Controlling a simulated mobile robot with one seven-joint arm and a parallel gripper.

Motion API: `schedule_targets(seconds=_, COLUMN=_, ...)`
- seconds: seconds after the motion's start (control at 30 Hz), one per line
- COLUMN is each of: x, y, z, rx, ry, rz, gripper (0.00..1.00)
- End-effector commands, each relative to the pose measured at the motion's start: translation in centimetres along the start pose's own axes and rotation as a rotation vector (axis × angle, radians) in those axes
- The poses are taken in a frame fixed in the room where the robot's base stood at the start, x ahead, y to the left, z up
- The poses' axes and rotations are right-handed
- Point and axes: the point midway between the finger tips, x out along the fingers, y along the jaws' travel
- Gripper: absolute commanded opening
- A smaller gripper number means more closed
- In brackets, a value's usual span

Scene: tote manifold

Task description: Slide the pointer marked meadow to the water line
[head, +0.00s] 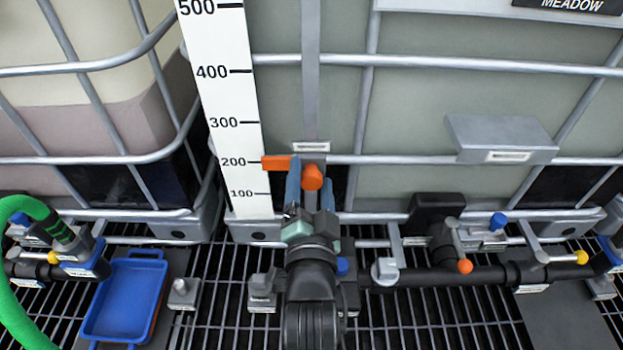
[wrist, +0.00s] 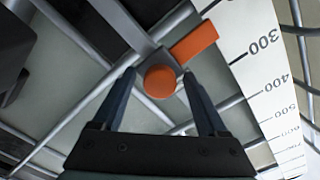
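The orange pointer (head: 276,162) sits on a vertical grey rail in front of the tank with the MEADOW plate (head: 572,5). Its tip is near the 200 mark of the white scale (head: 232,120). Its round orange knob (head: 312,177) faces me and also shows in the wrist view (wrist: 160,81). My gripper (head: 309,185) is open, with one blue finger on each side of the knob. In the wrist view my gripper (wrist: 160,76) shows gaps between fingers and knob. The tank wall (head: 430,110) is pale grey-green; I cannot make out a clear water line on it.
Grey cage bars (head: 450,62) cross the tank front. A grey bracket (head: 500,135) juts out at right. Below are black pipes with valves (head: 440,240) over a grating. A blue tray (head: 125,300) and a green hose (head: 25,300) are at left.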

Motion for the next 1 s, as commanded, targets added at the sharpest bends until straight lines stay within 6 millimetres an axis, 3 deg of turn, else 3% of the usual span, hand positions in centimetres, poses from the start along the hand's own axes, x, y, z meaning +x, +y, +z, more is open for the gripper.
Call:
schedule_targets(seconds=0.07, x=-0.02, y=0.01, z=0.00, rx=0.000, ry=0.000, rz=0.000, gripper=0.63)
schedule_targets(seconds=0.4, x=-0.04, y=0.01, z=0.00, rx=0.000, ry=0.000, rz=0.000, gripper=0.02)
schedule_targets(seconds=1.0, x=-0.04, y=0.01, z=0.01, rx=0.000, ry=0.000, rz=0.000, gripper=0.00)
